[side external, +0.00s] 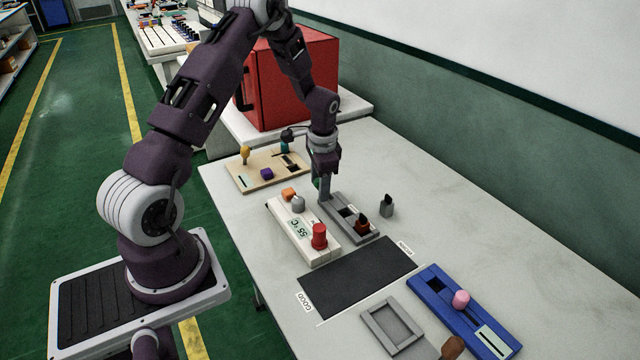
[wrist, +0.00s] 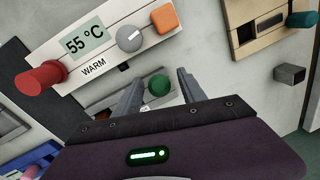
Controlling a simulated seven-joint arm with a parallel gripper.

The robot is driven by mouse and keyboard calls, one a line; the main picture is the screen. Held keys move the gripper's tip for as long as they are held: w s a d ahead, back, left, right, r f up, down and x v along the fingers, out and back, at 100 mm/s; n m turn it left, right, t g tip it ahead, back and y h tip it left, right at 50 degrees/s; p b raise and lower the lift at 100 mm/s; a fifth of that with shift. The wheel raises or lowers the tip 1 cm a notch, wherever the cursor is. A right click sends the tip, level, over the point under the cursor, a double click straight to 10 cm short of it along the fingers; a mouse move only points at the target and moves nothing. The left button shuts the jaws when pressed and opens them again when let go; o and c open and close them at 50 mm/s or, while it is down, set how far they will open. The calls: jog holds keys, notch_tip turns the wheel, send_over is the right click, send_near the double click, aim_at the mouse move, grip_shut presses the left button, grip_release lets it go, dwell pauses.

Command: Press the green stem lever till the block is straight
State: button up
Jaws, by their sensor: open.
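The green round knob of the lever (wrist: 158,86) shows in the wrist view on a grey fixture, between my open fingers. My gripper (wrist: 159,79) points down over it; I cannot tell whether a finger touches it. In the side view my gripper (side external: 325,192) is low at the far end of the grey fixture (side external: 345,223) and mostly hides the green lever. A brown block with a dark top (side external: 361,226) sits at the fixture's near end and looks tilted.
A white unit (side external: 292,228) reading 55 °C, with a red knob (side external: 319,236), stands close left of the fixture. A small grey socket (side external: 387,207) stands right. A dark mat (side external: 358,277), a blue fixture (side external: 440,293) and a grey tray (side external: 395,325) lie nearer. A wooden board (side external: 243,181) lies beyond.

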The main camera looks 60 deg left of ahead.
grip_shut()
dwell(1.4)
